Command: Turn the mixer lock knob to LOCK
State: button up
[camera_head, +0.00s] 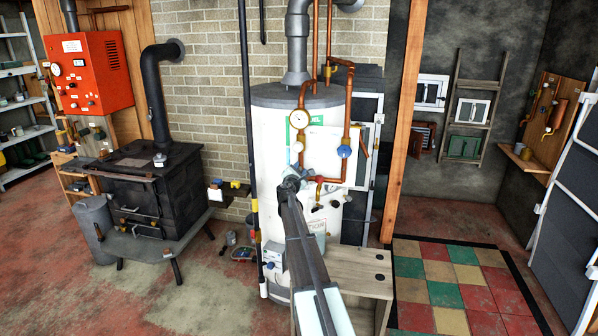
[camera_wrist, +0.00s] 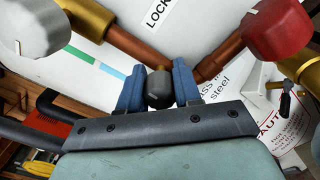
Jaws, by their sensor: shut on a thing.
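The mixer lock knob (camera_wrist: 159,90) is a small dark grey knob in front of a copper pipe in the wrist view. My gripper (camera_wrist: 158,74) has its two blue fingers shut on it, one on each side. A white label reading LOCK (camera_wrist: 158,14) is on the pale panel above it. No pointer mark on the knob shows, so I cannot tell its setting. In the head view my gripper (camera_head: 291,184) reaches the front of the white tank (camera_head: 273,115); my arm hides the knob there.
A red knob (camera_wrist: 279,28) is close on the right and a pale grey knob (camera_wrist: 32,22) on the left. The tank also carries a round gauge (camera_head: 298,120), a blue valve knob (camera_head: 344,151) and copper pipes. A wooden cabinet (camera_head: 355,283) stands below right.

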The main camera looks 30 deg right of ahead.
jog(key=m, duration=0.8)
jog(key=shift+f+m, duration=0.1)
jog(key=shift+m, duration=0.2)
jog(key=m, duration=0.4)
jog(key=shift+m, duration=0.3)
jog(key=shift+f+m, duration=0.1)
jog(key=shift+m, duration=1.7)
jog(key=o, duration=1)
jog(key=shift+o, duration=0.2)
jog(key=v, duration=1.3)
jog(key=shift+s+a, duration=0.25)
jog(key=shift+s, duration=0.05)
